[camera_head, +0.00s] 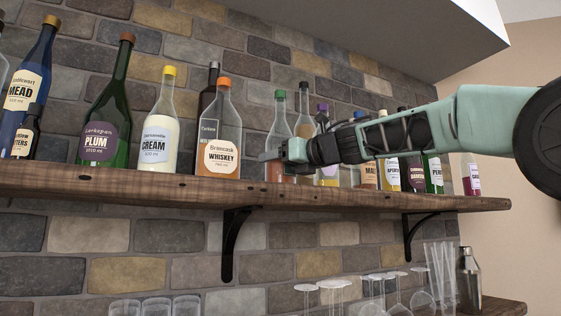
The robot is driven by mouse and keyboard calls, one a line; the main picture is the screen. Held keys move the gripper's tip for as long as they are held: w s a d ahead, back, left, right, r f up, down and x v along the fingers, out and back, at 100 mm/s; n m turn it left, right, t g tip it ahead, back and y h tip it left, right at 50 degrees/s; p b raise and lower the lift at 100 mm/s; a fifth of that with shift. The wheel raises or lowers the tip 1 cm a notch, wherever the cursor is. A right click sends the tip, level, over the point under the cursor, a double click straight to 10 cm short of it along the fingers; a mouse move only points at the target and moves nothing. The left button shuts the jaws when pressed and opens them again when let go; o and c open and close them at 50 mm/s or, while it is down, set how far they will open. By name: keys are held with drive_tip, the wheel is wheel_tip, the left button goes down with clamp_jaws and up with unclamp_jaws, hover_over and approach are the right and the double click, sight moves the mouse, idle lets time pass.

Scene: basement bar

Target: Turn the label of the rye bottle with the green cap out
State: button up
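The bottle with the green cap (279,120) stands upright on the upper wooden shelf (150,189). It is clear glass with amber liquid low down, and no label shows on the parts I can see. My gripper (271,155) reaches in from the right at the bottle's mid-height and overlaps it in the picture.
A whiskey bottle (221,130) with an orange cap stands close on the left, and an orange-liquid bottle (305,125) close on the right. Several more bottles line the shelf. Glasses and a shaker (469,280) stand on the lower shelf. A brick wall is behind.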

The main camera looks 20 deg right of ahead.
drive_tip(key=shift+r+m+t+h+p, duration=0.1)
drive_tip(key=shift+m+t+h+p, duration=0.35)
drive_tip(key=shift+h+p, duration=0.25)
drive_tip(key=shift+m+p, duration=0.35)
drive_tip(key=shift+p, duration=0.05)
drive_tip(key=shift+m+t+h+p, duration=0.55)
drive_tip(key=shift+m+h+p, duration=0.15)
drive_tip(key=shift+h+p, duration=0.6)
drive_tip(key=o, duration=0.8)
drive_tip(key=shift+f+b, duration=0.25)
drive_tip(key=shift+b, duration=0.05)
